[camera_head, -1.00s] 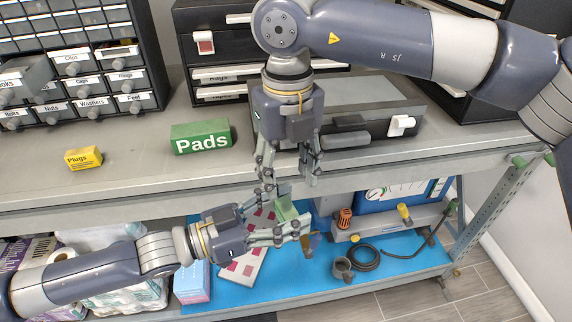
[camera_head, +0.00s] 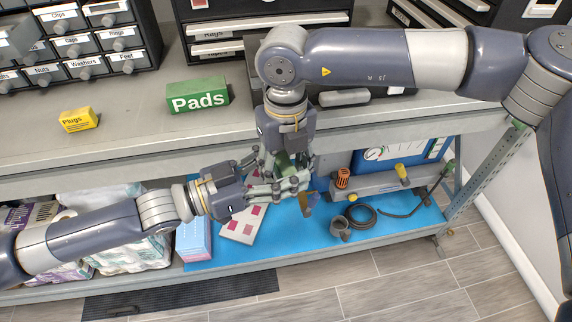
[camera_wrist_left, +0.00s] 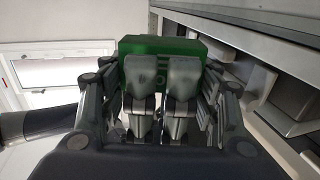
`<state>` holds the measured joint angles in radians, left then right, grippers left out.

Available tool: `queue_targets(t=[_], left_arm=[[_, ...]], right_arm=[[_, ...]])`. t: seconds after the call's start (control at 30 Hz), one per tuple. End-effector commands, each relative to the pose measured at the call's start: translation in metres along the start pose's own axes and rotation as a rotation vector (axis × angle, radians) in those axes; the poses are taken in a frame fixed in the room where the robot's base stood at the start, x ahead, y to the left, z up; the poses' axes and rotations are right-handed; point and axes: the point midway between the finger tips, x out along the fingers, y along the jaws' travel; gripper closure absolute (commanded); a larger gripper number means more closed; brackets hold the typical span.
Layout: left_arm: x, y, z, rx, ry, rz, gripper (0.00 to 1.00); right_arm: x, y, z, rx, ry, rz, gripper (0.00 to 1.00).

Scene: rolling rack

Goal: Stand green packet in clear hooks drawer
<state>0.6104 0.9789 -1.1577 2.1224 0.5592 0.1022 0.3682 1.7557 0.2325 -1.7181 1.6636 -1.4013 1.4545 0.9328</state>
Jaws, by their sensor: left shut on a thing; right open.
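The green packet (camera_wrist_left: 158,46) is held in the fingers of my left gripper (camera_wrist_left: 163,82) in the left wrist view. In the head view my left gripper (camera_head: 283,186) is shut on the packet (camera_head: 283,160), which is mostly hidden by fingers. My right gripper (camera_head: 287,163) points down from above, open, with its fingers close around or beside the packet; I cannot tell whether they touch it. The clear hooks drawer (camera_head: 14,40) sticks out of the small-parts cabinet at the far left, partly cut off by the frame edge.
A green Pads box (camera_head: 198,96) and a yellow Plugs box (camera_head: 78,119) stand on the grey shelf (camera_head: 120,150). Black drawer units stand behind. A blue mat (camera_head: 270,255) on the lower shelf bears a hose coil and tools.

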Motion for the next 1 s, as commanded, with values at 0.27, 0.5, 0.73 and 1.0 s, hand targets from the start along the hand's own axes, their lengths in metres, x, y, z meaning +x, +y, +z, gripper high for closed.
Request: queue_targets(t=[0.27,0.5,0.73,1.0], left_arm=[[0.000,0.000,0.000,0.000,0.001,0.000,0.68],[0.000,0.000,0.000,0.000,0.001,0.000,0.20],[0.000,0.000,0.000,0.000,0.000,0.000,0.20],[-0.020,-0.001,0.001,0.000,-0.003,-0.002,0.20]], right_arm=[[0.000,0.000,0.000,-0.001,0.000,0.001,1.00],[-0.001,0.000,0.000,-0.001,0.000,0.001,1.00],[-0.001,0.000,0.000,0.000,-0.001,0.001,1.00],[-0.001,0.000,0.000,0.000,-0.001,0.000,1.00]])
